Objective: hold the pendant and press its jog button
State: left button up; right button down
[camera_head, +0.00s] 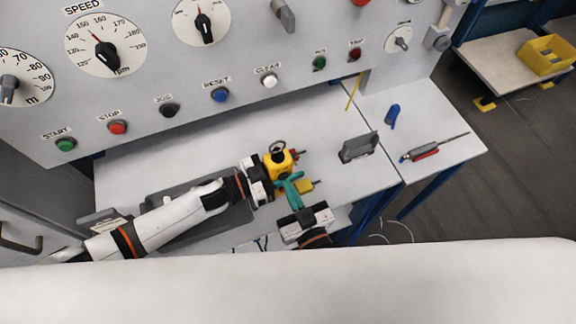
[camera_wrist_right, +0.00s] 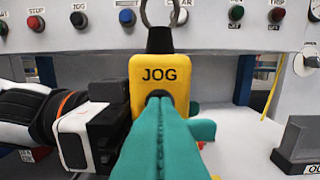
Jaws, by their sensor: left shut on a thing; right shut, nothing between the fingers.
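The yellow pendant (camera_head: 280,166) with a metal ring on top is upright above the table, held in my left gripper (camera_head: 268,170), which is shut on it. In the right wrist view the pendant (camera_wrist_right: 158,68) faces the camera and reads JOG. My right gripper (camera_head: 289,184) has teal fingers, shut and empty. Its fingertips (camera_wrist_right: 160,100) are at the pendant's face just under the word JOG. They cover most of the jog button, whose dark edge shows above them. I cannot tell whether the button is pushed in.
The grey panel (camera_head: 240,60) behind carries dials, switches and a row of buttons, including a black JOG button (camera_head: 170,110). A dark grey holder (camera_head: 359,149), a blue object (camera_head: 392,116) and a tool with a thin shaft (camera_head: 433,149) are on the table to the right.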

jog(key=shift+v, duration=1.65)
dwell(4.6)
jog(key=v, duration=0.4)
jog(key=shift+x, duration=2.75)
